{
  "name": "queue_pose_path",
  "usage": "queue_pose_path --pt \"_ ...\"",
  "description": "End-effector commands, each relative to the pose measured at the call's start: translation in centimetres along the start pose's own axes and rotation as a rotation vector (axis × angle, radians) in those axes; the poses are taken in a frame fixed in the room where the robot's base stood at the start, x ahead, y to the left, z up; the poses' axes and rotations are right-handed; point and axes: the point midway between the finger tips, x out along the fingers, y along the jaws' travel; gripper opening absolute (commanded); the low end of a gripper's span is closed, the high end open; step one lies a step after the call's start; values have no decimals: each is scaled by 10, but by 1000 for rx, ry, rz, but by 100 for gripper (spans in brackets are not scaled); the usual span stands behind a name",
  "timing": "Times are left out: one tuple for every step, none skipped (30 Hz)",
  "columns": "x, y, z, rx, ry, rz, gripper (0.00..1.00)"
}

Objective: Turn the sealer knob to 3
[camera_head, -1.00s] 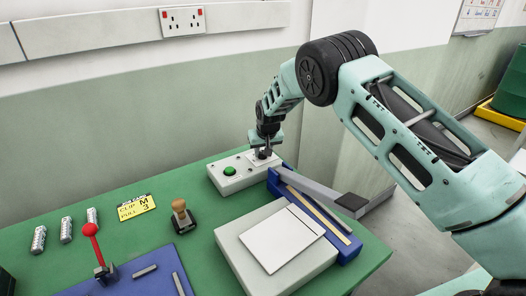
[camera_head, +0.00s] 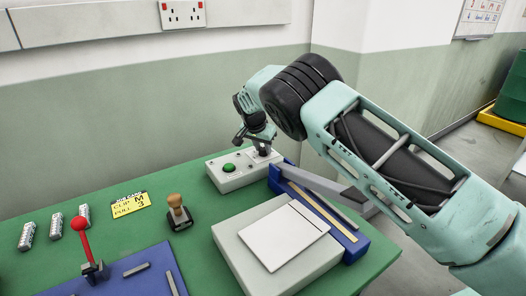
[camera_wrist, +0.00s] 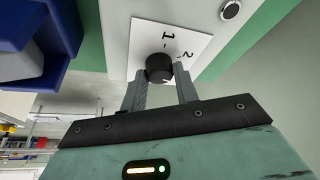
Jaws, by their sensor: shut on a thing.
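The sealer knob (camera_wrist: 159,67) is a round black knob on a white dial plate (camera_wrist: 150,35), with the marks 1 and 2 showing in the wrist view. Its pointer and any mark 3 are hidden or unclear. My gripper (camera_wrist: 160,82) has its two grey fingers at the knob's sides and is shut on it. In the head view my gripper (camera_head: 264,151) is over the right end of the white control box (camera_head: 230,181), and hides most of the knob. The box has a green button (camera_head: 229,168).
The blue sealer (camera_head: 352,247) with its grey arm (camera_head: 318,185) stands right of the box. A white pad lies on a grey block (camera_head: 230,254). A wooden-handled stamp (camera_head: 178,212), red lever (camera_head: 84,240) and several small cylinders are at left. The wall is close behind.

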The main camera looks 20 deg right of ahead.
Motion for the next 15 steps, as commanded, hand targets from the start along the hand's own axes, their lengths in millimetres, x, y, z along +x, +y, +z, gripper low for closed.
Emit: queue_pose_path --pt "2 -1 1 28 1 12 7" --pt "2 -1 1 47 1 20 7" --pt "2 -1 1 70 1 30 7" --pt "2 -1 1 85 1 36 7" --pt "2 -1 1 100 0 43 7" --pt "2 -1 1 119 1 49 7" --pt "1 -1 1 130 0 55 7" --pt "1 -1 0 142 0 60 7" --pt "1 -1 0 156 0 65 7" --pt "1 -1 0 165 0 69 7" --pt "1 -1 0 173 0 72 7" --pt "1 -1 0 182 0 76 7" --pt "1 -1 0 188 -1 78 7" --pt "1 -1 0 193 -1 81 7" --pt "1 -1 0 199 -1 83 7"
